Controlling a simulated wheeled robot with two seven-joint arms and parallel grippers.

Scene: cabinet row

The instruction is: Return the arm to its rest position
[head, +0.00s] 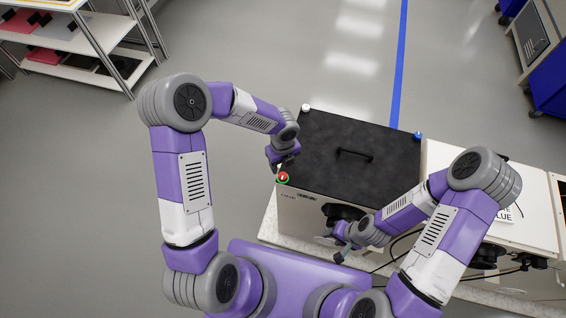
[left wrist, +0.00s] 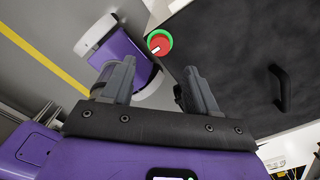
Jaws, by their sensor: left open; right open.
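My left gripper (head: 284,164) is at the left edge of a box with a black lid, close to a red button with a green ring (head: 283,177). In the left wrist view the left gripper (left wrist: 155,85) has its two fingers apart with nothing between them, and the red button (left wrist: 159,43) shows beyond the fingertips. I cannot tell whether a finger touches the button. My right gripper (head: 340,246) is in front of the box's front face, low and near the counter; its fingers are small in the view and hold nothing that I can see.
The black lid (head: 350,180) has a dark handle (head: 354,155), also in the left wrist view (left wrist: 280,88). A white cabinet (head: 450,165) stands to the right, with cables below. A shelf unit (head: 90,60) is at the upper left. Grey floor on the left is clear.

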